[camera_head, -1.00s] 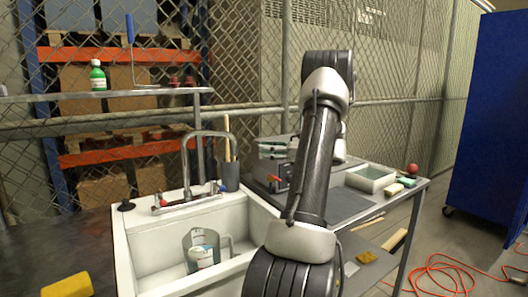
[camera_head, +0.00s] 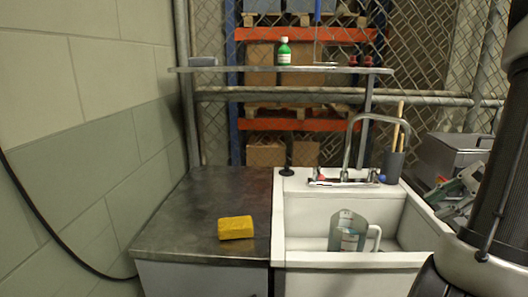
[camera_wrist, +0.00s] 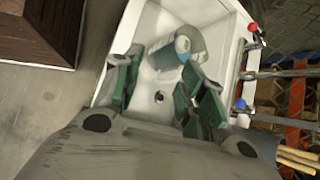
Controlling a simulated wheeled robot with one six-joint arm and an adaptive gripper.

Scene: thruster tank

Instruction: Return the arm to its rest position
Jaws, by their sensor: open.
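My arm fills the right edge of the head view. My gripper (camera_wrist: 160,92) shows in the wrist view with its green-padded fingers spread apart and nothing between them. In that view it hangs above the white sink (camera_wrist: 228,60), with the drain visible between the fingers. In the head view, the gripper (camera_head: 457,190) is partly seen at the right edge, beside the sink (camera_head: 345,260). A clear pitcher (camera_head: 345,232) with a handle stands in the sink, and something sits inside it.
A yellow sponge (camera_head: 236,227) lies on the dark metal counter (camera_head: 185,215) left of the sink. The faucet (camera_head: 350,145) rises behind the basin, beside a grey holder (camera_head: 393,166) with wooden handles. A shelf (camera_head: 270,69) carries a green bottle (camera_head: 284,51). A block wall closes the left side.

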